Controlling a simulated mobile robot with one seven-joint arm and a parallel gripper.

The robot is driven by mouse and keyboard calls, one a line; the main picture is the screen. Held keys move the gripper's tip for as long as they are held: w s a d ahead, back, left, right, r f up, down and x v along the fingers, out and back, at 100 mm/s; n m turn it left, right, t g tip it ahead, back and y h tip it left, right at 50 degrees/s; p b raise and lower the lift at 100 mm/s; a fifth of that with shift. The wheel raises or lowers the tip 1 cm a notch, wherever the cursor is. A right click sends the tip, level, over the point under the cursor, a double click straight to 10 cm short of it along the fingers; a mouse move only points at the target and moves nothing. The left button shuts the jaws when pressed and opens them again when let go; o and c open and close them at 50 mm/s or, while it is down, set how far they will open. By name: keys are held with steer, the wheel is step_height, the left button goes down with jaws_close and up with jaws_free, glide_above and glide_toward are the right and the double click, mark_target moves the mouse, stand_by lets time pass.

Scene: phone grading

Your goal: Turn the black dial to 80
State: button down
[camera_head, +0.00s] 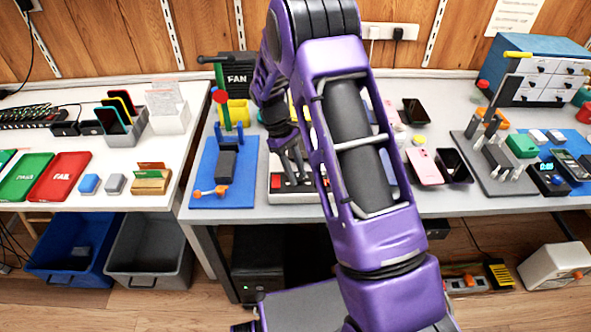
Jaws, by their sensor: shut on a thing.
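A white control box (283,196) with a dark top face stands on the grey table, partly behind my purple arm. A red button (276,181) shows on its left side. My gripper (295,180) points down onto the middle of this box, with its dark fingers closed at the top face. The black dial is hidden by the fingers, which appear shut on it. Its pointer and any scale numbers around it cannot be read from this view.
A blue mat (207,190) with a clamp stand is left of the box. A pink phone (424,166) and dark phones lie to the right, beyond my arm. A grey mat (515,182) with tools is farther right. Red and green trays lie on the left white table.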

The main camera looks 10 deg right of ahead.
steer(key=m, duration=0.2)
steer(key=m+y, duration=0.1)
steer(key=m, duration=0.1)
steer(key=m+g+y, duration=0.1)
steer(key=m, duration=0.1)
steer(key=shift+w+d+m+p, duration=0.1)
steer(key=shift+d+m+p, duration=0.2)
steer(key=shift+p, duration=0.1)
steer(key=m+y, duration=0.1)
steer(key=m, duration=0.2)
steer(key=m+y, duration=0.1)
steer(key=m, duration=0.1)
steer(key=shift+d+m+y, duration=0.1)
steer(key=shift+m+y, duration=0.3)
steer(key=shift+t, duration=0.3)
steer(key=c, duration=0.6)
jaws_free()
steer(key=p+v, duration=0.1)
steer(key=v, duration=1.6)
steer(key=shift+r+p, duration=0.2)
steer(key=shift+p, duration=0.15)
